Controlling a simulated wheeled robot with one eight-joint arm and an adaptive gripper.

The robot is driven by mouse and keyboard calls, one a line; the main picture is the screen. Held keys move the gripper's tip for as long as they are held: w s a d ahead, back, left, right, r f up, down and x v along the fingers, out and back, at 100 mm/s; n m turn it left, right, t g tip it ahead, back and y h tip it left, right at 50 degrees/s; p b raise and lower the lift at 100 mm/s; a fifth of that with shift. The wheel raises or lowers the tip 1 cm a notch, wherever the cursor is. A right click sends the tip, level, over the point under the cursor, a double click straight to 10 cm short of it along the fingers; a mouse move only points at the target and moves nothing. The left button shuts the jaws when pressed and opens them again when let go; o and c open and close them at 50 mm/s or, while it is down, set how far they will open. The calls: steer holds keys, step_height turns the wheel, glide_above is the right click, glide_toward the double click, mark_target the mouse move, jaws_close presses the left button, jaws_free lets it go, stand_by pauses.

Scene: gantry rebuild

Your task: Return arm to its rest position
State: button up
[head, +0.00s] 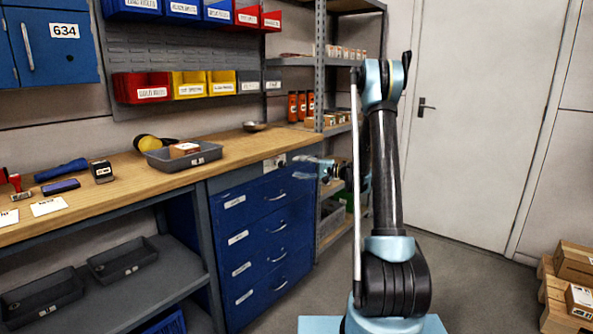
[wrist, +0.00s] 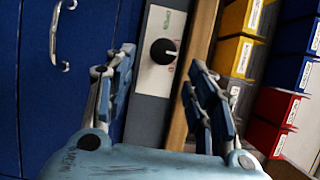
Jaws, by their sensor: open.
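My gripper (head: 304,167) shows in the head view near the right end of the workbench, in front of the blue drawer cabinet's upper right corner. Its fingers point left, and my arm partly hides its body. In the wrist view my gripper (wrist: 158,75) is open, with two blue-padded fingers spread apart. Nothing is between them. A pale switch panel with a black knob (wrist: 164,51) lies behind the gap, apart from the fingers as far as I can tell. My arm stands folded upright in the head view.
The wooden workbench (head: 105,201) carries a grey tray (head: 210,155) holding a small box. Blue drawers (head: 262,240) sit below it. A metal shelf rack (head: 320,65) stands behind my arm. Boxes on a pallet (head: 575,263) are at lower right. Floor is clear before the door (head: 480,120).

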steer(key=s+d+r+n+g+h, duration=0.15)
steer(key=s+h, duration=0.25)
steer(key=s, duration=0.8)
steer(key=s+d+r+g+h, duration=0.15)
steer(key=s+h, duration=0.25)
steer(key=s, duration=0.7)
steer(key=s+d+f+h, duration=0.3)
steer(key=s+d, duration=0.2)
steer(key=s, duration=0.4)
steer(key=s+d+f+n+h, duration=0.1)
steer(key=s+d+f+h, duration=0.2)
steer(key=s+d, duration=0.3)
steer(key=s+d+f+n+h, duration=0.1)
steer(key=s+d+f+h, duration=0.2)
steer(key=s, duration=1)
steer(key=d+f, duration=0.1)
steer(key=d, duration=0.2)
steer(key=shift+f, duration=0.4)
